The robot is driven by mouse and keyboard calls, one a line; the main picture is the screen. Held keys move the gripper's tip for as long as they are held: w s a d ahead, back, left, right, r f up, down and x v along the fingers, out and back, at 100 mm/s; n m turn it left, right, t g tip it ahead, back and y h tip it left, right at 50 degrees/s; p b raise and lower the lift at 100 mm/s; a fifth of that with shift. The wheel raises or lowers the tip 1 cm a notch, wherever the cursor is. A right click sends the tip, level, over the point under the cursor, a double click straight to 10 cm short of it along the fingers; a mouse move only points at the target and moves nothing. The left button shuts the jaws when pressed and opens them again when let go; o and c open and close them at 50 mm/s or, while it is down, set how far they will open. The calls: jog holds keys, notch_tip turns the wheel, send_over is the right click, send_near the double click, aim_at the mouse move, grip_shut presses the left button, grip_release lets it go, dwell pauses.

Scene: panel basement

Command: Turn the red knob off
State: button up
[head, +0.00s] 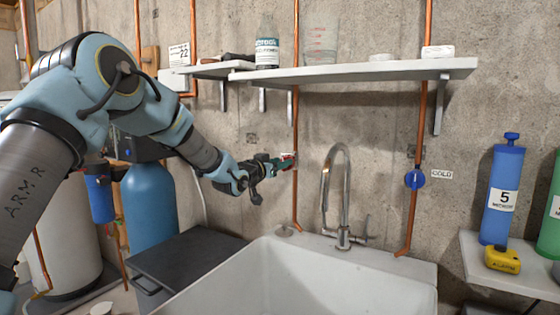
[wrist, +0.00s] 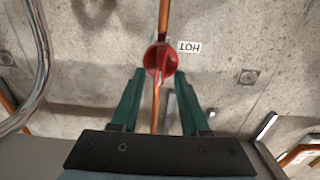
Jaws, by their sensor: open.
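The red knob (wrist: 160,60) sits on a vertical copper pipe and shows in the wrist view beside a "HOT" label (wrist: 189,47). My gripper (wrist: 160,76) is open, with its green fingers reaching to either side of the knob's lower part. I cannot tell whether they touch it. In the head view my gripper (head: 286,161) is at the wall pipe left of the faucet. There it mostly hides the red knob, with only a little red showing at the fingers.
A shelf (head: 385,72) with a bottle (head: 266,42) and a beaker (head: 320,42) runs above my gripper. A white sink (head: 290,280) with a tall faucet (head: 345,190) lies below. A blue knob (head: 414,179) marked "COLD" is on the pipe to the right.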

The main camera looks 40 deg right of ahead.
jog(key=shift+c, duration=0.2)
grip_shut()
dwell(0.4)
